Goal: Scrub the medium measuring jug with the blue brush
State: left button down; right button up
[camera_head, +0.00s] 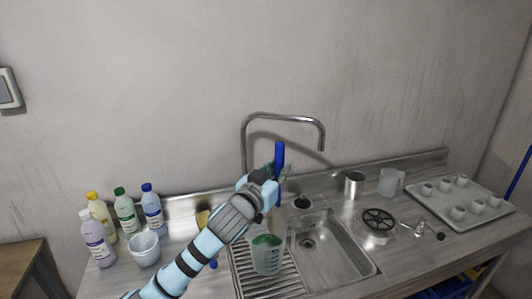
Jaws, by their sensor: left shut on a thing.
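My left gripper (272,184) is shut on the blue brush (280,155), whose blue handle stands upright above the fingers. The lower part of the brush is mostly hidden by the gripper and arm. A clear measuring jug (267,262) with green showing inside it stands on the ribbed drainboard, below the gripper. I cannot tell whether the brush touches it. Another clear jug (390,183) stands at the back, right of the sink, and a pale jug (145,249) stands at the left by the bottles. My right gripper is not in view.
The steel sink (340,262) lies right of the drainboard, with a tall curved tap (284,116) behind. Several bottles (125,216) stand at the left. A metal cup (354,184), a black-spoked round thing (378,220) and a tray (481,225) of small cups occupy the right counter.

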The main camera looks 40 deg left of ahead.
pick_arm(q)
jog(key=a+r+n+y, duration=0.2)
jog(key=a+y, duration=0.1)
jog(key=a, duration=0.1)
notch_tip(320, 180, down, 19)
jog(key=b, duration=1.4)
jog(key=shift+w+r+g, duration=0.15)
jog(key=shift+w+g, duration=0.1)
jog(key=shift+g, duration=0.15)
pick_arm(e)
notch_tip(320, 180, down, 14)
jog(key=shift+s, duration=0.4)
pick_arm(q)
jog(key=shift+a, duration=0.1)
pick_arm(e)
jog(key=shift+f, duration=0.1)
